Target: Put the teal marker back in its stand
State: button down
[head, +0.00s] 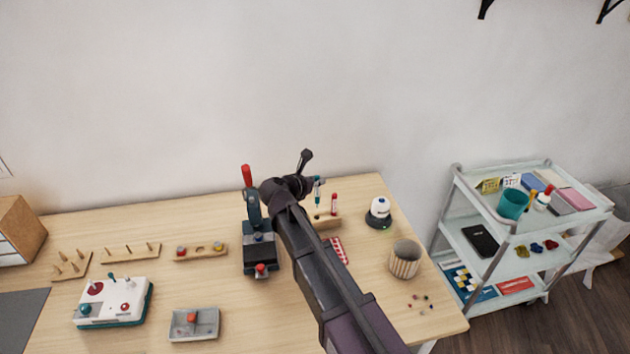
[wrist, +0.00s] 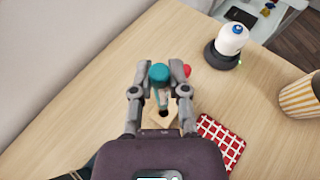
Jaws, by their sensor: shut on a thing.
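The teal marker (wrist: 159,73) is upright between the two fingers of my gripper (wrist: 160,80), which is shut on it near its teal cap. In the head view the marker (head: 317,186) shows just right of my gripper (head: 314,184), above the left part of the wooden stand (head: 326,223). The stand (wrist: 166,117) is partly hidden by my gripper in the wrist view. I cannot tell whether the marker's lower end is in a hole. A red marker (head: 333,204) stands upright in the stand's right part; its red top (wrist: 187,70) shows beside my right finger.
A red checked cloth (wrist: 221,140) lies close to the stand. A white-and-black device (head: 379,212) and a striped cup (head: 405,259) stand to the right. A dark machine with a red knob (head: 258,250) is left of my arm. A trolley (head: 530,235) stands beyond the table.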

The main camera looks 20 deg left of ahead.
aim_at(316, 198)
jog(key=shift+f+b, duration=1.65)
jog(key=shift+f, duration=0.2)
jog(key=shift+f+b, duration=1.4)
dwell(4.8)
